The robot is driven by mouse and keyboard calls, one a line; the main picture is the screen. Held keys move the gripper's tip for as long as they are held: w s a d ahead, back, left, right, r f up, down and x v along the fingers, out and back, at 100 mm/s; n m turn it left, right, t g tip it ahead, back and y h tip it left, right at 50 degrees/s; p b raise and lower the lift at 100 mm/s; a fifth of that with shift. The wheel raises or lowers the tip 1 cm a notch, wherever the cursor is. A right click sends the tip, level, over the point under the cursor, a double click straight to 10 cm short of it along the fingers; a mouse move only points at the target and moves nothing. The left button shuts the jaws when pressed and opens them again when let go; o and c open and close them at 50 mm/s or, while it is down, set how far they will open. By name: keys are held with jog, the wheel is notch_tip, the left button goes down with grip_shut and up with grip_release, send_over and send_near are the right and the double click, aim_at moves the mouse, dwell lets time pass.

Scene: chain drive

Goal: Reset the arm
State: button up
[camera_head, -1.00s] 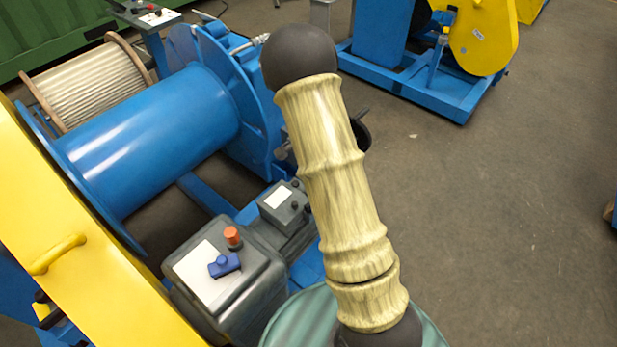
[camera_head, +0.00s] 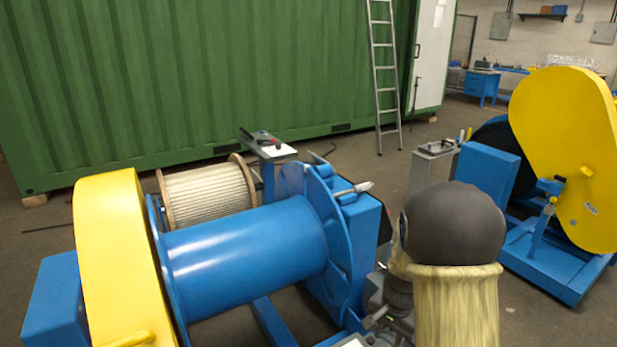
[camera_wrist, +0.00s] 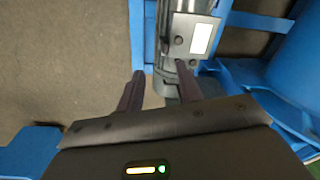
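My arm (camera_head: 456,300) rises at the lower right of the head view, with a pale yellow, wood-like sleeve and a dark round joint on top. My gripper (camera_wrist: 159,72) shows in the wrist view with its two dark fingers apart and nothing held between them. A grey motor housing (camera_wrist: 188,40) with a white label lies beyond the fingertips; I cannot tell how far below. The head view does not clearly show the gripper.
A blue winch drum (camera_head: 245,250) with a yellow guard (camera_head: 118,250) stands left of my arm. A rope spool (camera_head: 207,193) is behind it. Another yellow and blue machine (camera_head: 565,150) is at right. A green container (camera_head: 200,80) and ladder (camera_head: 384,70) close the back.

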jog(key=s+a+r+n+t, duration=0.1)
jog(key=s+a+r+n, duration=0.1)
jog(key=s+r+n, duration=0.35)
jog(key=s+a+r+n+t, duration=0.1)
jog(key=s+a+r+n, duration=0.15)
jog(key=s, duration=0.55)
jog(key=w+p+v, duration=0.2)
jog(key=p+v, duration=0.9)
jog(key=p, duration=0.1)
jog(key=shift+w+d+r, duration=0.25)
jog(key=shift+w+r, duration=0.15)
jog(key=shift+w, duration=0.05)
jog(key=shift+w, duration=0.15)
jog(key=shift+d, duration=0.15)
jog(key=shift+s, duration=0.2)
jog(key=shift+f, duration=0.1)
